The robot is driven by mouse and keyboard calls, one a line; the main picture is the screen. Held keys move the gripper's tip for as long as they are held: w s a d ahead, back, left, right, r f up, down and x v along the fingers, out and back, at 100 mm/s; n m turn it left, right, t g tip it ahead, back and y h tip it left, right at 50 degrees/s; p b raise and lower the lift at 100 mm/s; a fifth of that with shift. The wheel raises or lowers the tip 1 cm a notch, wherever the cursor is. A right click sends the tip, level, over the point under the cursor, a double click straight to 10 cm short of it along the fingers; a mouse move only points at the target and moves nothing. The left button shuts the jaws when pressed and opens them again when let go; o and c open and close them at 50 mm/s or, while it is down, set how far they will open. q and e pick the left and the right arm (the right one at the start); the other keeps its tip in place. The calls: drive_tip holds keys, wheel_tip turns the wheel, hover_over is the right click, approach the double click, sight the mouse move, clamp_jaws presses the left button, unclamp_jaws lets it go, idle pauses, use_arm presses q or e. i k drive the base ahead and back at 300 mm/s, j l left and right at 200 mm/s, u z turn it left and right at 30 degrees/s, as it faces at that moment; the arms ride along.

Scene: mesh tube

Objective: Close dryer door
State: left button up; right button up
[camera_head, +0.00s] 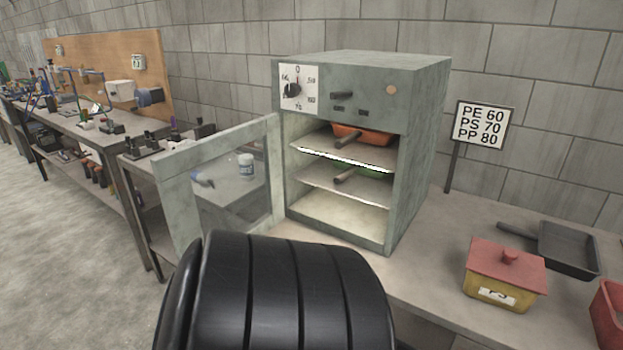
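The grey dryer (425,125) stands on the workbench against the block wall, with a dial and switches on its upper panel. Its framed glass door (174,212) is hinged on the left side and stands wide open toward the left. Inside, an orange pan (368,135) is on the upper shelf and a green pan (372,173) is on the shelf below. The bottom of the chamber is empty. A black ribbed part of my own body fills the lower middle and hides the bench in front of the dryer. Neither gripper is in view.
Right of the dryer are a sign (482,126), a dark pan (568,250), a yellow box with a red lid (503,275) and a red container (608,315) at the edge. Another workbench (75,122) with tools runs along the left. The floor at left is clear.

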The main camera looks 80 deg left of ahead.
sight(170, 170)
drive_tip(key=k+j+u, duration=0.1)
drive_tip(key=j, duration=0.25)
drive_tip(key=k+j+u, duration=0.15)
drive_tip(key=j, duration=0.2)
drive_tip(key=k+j+u, duration=0.1)
drive_tip(key=j, duration=0.3)
drive_tip(key=k+j+u, duration=0.15)
drive_tip(key=j, duration=0.25)
drive_tip(key=k+j+u, duration=0.1)
drive_tip(key=j, duration=0.3)
